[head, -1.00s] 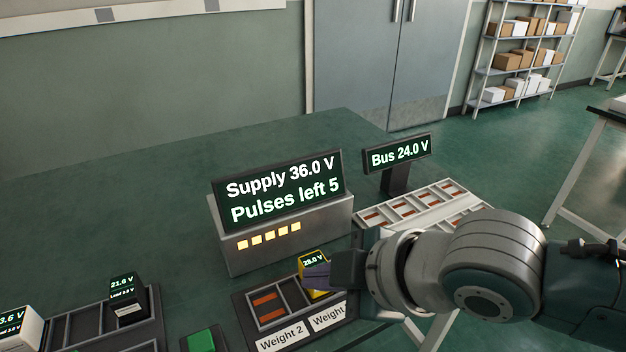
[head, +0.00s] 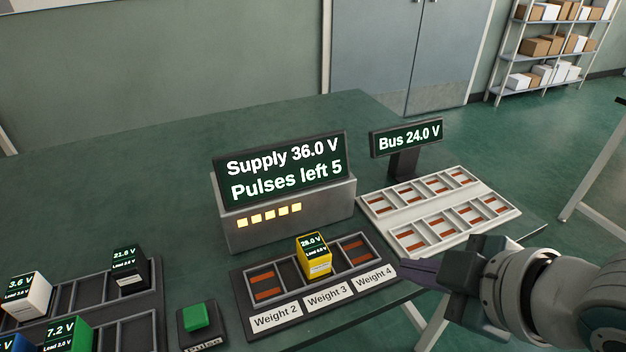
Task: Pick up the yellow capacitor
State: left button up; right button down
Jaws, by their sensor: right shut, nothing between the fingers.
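The yellow capacitor (head: 318,266) stands upright in the dark tray (head: 239,286), in the slot behind the label "Weight 3". Its screen reads 28.0 V and a smaller load line. My right gripper (head: 406,268) is shut and empty, to the right of the capacitor and just beyond the tray's right end, clearly apart from the capacitor. My left gripper does not show.
A grey supply box (head: 290,225) reads "Supply 36.0 V, Pulses left 5". A bus display (head: 406,138) stands behind a white slotted tray (head: 410,216). A green pulse button (head: 195,316) is at front. White (head: 27,297), black (head: 130,271) and green (head: 68,338) capacitors stand left.

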aim_at(314, 257)
jog(key=i+l+u, duration=0.15)
jog(key=u, duration=0.3)
jog(key=i+l+u, duration=0.1)
jog(key=l+u, duration=0.75)
jog(key=i+j, duration=0.05)
jog(key=j, duration=0.05)
